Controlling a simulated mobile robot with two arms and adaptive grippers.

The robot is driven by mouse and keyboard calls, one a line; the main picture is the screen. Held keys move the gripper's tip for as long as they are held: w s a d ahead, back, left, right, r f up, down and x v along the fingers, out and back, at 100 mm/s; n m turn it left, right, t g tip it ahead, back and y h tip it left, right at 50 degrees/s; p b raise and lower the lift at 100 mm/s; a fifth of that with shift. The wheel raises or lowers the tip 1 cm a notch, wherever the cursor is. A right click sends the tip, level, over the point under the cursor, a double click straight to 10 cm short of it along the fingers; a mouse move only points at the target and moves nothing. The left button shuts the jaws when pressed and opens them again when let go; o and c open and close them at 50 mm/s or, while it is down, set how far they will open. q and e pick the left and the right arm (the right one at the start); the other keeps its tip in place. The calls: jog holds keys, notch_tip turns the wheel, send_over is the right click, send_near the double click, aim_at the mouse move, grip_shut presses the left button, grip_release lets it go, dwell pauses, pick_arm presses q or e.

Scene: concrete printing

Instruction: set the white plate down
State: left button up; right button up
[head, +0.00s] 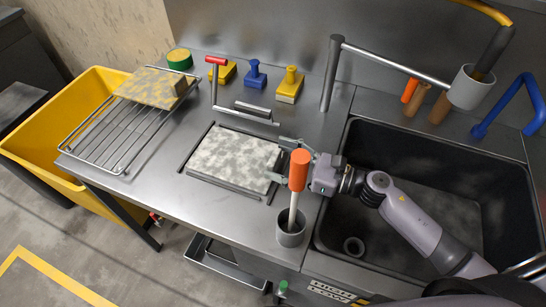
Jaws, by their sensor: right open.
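The white plate (232,156), a flat slab with grey mottling, lies flat in a shallow metal frame on the steel counter. My right gripper (278,159) is at the plate's right edge with its fingers apart, one near the far right corner and one near the front right corner. I cannot tell whether the fingers touch the plate. An orange-handled tool (299,168) hides part of the gripper. My left gripper is not in view.
The tool stands in a grey cup (291,234) close in front of my right gripper. A wire rack (128,133) with a mottled block (153,86) is at left. A red-handled squeegee (216,84) and several stamps stand behind. A dark sink (430,140) is at right.

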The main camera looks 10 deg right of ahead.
jog(key=b+v, duration=0.1)
jog(key=v, duration=0.3)
jog(key=shift+s+d+f, duration=0.15)
jog(key=shift+s+d, duration=0.05)
jog(key=shift+d, duration=0.05)
jog(key=shift+s+d, duration=0.25)
jog(key=shift+d, duration=0.15)
